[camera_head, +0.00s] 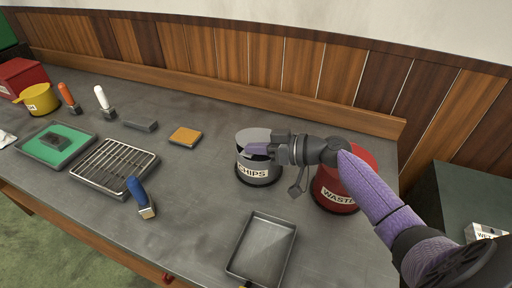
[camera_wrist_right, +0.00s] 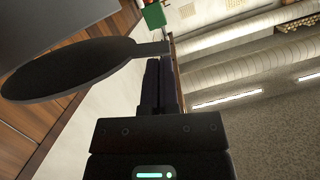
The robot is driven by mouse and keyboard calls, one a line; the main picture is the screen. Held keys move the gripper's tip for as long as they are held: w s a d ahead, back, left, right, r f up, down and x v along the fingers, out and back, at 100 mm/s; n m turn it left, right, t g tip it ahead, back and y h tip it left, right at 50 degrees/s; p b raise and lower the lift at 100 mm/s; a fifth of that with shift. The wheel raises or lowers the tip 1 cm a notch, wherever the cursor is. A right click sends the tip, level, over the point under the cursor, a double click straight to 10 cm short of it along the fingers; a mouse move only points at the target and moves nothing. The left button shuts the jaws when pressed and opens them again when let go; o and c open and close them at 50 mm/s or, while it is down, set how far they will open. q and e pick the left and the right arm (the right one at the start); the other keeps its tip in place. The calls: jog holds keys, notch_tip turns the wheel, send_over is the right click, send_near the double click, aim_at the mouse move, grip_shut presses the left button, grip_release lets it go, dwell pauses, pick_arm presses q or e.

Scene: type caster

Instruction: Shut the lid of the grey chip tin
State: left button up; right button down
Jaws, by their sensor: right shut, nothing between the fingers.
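The grey chip tin (camera_head: 256,172), labelled CHIPS, stands upright on the bench, right of centre. Its lid (camera_head: 252,135) shows as a light grey disc at the top, behind my fingers. It looks raised and tilted, but the exact angle is hard to tell. In the right wrist view the lid (camera_wrist_right: 70,70) is a dark disc with a small tab, left of my fingers. My right gripper (camera_head: 254,148) is shut and empty, reaching in from the right over the tin's top. Its fingers (camera_wrist_right: 162,82) also show in the wrist view. Contact with the lid is unclear. My left gripper is out of view.
A red WASTE bin (camera_head: 334,194) stands right of the tin, partly behind my right arm. A grey tray (camera_head: 262,248) lies in front. A yellow-orange block (camera_head: 185,136), wire rack (camera_head: 115,164) and blue-handled tool (camera_head: 140,195) lie left. A wooden panel wall backs the bench.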

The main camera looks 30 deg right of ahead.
jog(key=f+b, duration=0.1)
jog(key=n+b, duration=0.1)
jog(key=b, duration=0.1)
jog(key=f+b, duration=0.1)
jog(key=shift+s+a+f+n+t+h, duration=0.25)
jog(key=shift+a+f+n+t+h, duration=0.05)
jog(key=shift+a+n, duration=0.1)
jog(key=shift+d, duration=0.1)
